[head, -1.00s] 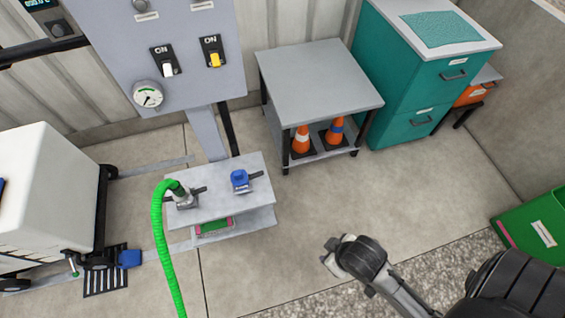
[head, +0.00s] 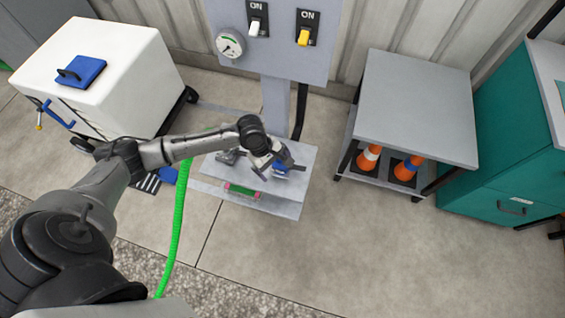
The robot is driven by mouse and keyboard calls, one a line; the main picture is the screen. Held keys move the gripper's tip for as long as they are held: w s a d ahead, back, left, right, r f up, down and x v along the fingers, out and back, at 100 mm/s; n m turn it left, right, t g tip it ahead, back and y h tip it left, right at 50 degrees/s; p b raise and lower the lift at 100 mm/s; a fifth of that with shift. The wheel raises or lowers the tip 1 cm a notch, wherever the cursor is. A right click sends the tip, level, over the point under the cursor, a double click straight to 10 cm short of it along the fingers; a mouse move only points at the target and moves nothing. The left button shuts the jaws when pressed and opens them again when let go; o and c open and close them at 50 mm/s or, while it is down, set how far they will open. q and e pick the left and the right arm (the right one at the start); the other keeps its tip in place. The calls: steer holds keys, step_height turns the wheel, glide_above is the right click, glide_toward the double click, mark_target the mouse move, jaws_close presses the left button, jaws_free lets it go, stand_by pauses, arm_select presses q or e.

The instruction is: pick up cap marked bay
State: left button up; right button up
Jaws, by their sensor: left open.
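Another blue piece (head: 170,175) is low by the white tote's outlet, partly behind my left arm. My right gripper is out of view.
The white tote (head: 95,75) stands left, with a blue lid (head: 82,71). A grey table (head: 418,100) with orange cones (head: 367,158) below stands right, beside a teal cabinet (head: 500,170). The floor at right front is clear.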

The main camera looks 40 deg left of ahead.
mark_target(281, 161)
arm_select(q)
steer(key=w+a+r+n, duration=0.2)
steer(key=w+a+n, duration=0.2)
steer(key=a+n, duration=0.25)
steer(key=b+x, duration=0.1)
steer(key=x, duration=0.1)
steer(key=b+x, duration=0.1)
steer(key=x, duration=0.1)
steer(key=b+x, duration=0.1)
steer(key=x, duration=0.1)
steer(key=shift+w+a+f, duration=0.1)
steer(key=shift+w+a, duration=0.05)
steer(key=shift+a, duration=0.2)
steer(key=shift+b+x, duration=0.3)
steer(key=shift+x, duration=0.5)
steer(key=shift+b+x, duration=1.4)
steer(key=shift+x, duration=0.85)
steer(key=shift+w+d+f, duration=0.2)
steer(key=shift+f, duration=0.2)
steer(key=shift+r, duration=0.1)
